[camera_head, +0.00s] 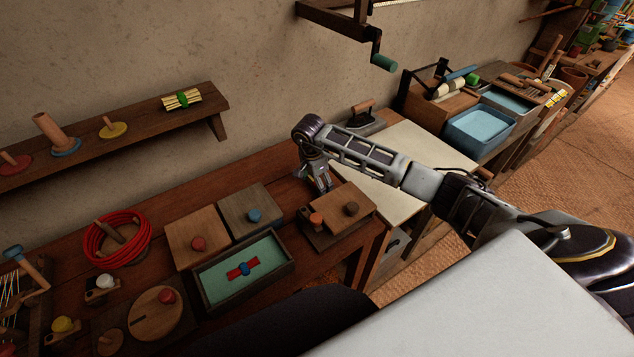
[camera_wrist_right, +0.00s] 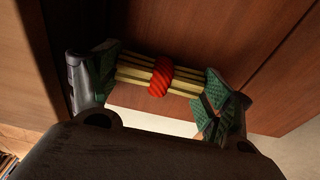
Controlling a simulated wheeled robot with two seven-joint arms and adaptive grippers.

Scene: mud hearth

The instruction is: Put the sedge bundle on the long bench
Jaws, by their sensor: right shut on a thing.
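The sedge bundle (camera_wrist_right: 161,76), pale yellow stalks with a red tie, lies across between the fingers of my right gripper (camera_wrist_right: 160,83) in the right wrist view. The green-padded fingers are shut on its two ends. In the head view my right gripper (camera_head: 319,184) hangs at the back right part of the long bench (camera_head: 262,166), a reddish-brown wooden top. The bundle cannot be made out there. In the wrist view brown wood lies behind the bundle; whether it touches the wood I cannot tell. My left gripper is not in view.
A wooden box with knobs (camera_head: 338,217) stands just in front of the right gripper. A green-lined tray (camera_head: 285,285) holds a red bundle with a blue tie. A green-tied bundle (camera_head: 182,99) lies on the wall shelf (camera_head: 100,131). A crank (camera_head: 377,50) juts out above. A pale tabletop (camera_head: 400,150) adjoins at right.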

